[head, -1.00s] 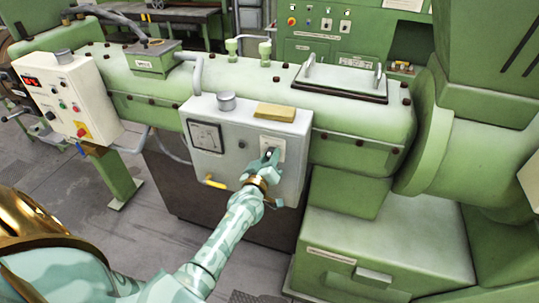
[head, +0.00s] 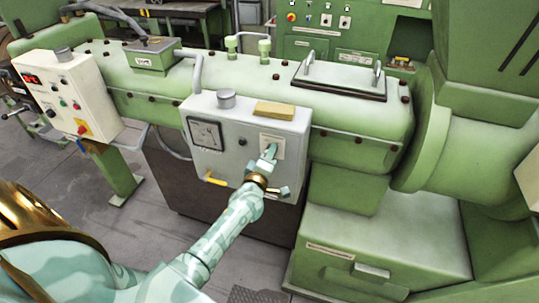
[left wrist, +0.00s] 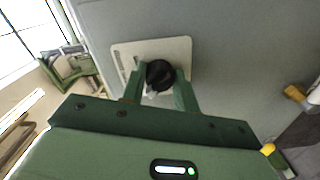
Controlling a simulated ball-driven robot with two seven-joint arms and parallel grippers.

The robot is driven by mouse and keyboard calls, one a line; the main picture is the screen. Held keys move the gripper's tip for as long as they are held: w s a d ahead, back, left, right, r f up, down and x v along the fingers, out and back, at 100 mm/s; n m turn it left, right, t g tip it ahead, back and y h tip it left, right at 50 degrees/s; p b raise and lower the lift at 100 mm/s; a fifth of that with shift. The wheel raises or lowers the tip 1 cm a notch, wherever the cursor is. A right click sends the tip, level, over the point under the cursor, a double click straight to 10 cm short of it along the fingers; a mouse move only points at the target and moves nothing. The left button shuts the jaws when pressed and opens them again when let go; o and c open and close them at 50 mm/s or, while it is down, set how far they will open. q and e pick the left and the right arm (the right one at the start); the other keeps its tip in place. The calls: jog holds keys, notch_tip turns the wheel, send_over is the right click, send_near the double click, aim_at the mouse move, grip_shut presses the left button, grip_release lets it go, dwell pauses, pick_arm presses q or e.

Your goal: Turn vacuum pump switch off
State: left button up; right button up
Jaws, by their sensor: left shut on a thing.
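A grey control box (head: 245,165) hangs on the front of the green machine. Its pale switch plate (head: 279,143) is at the right of the front face and also shows in the left wrist view (left wrist: 125,50). My left gripper (head: 269,153) reaches this plate from below. In the left wrist view, a black rotary knob (left wrist: 159,74) sits between the two fingers of my left gripper, which is shut on it. In the head view the gripper hides the knob. I cannot read the plate's markings. My right gripper is not in view.
The box also carries a gauge (head: 206,133), a grey cap (head: 226,99), a tan block (head: 274,110) on top and a yellow handle (head: 215,179). A white control panel (head: 68,95) stands at the left. Grey floor is open in front.

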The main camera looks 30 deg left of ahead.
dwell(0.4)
pick_arm(q)
jog(key=o, duration=1)
jog(key=v, duration=1.6)
jog(key=shift+s+b, duration=0.2)
jog(key=shift+b, duration=0.2)
jog(key=shift+f, duration=0.1)
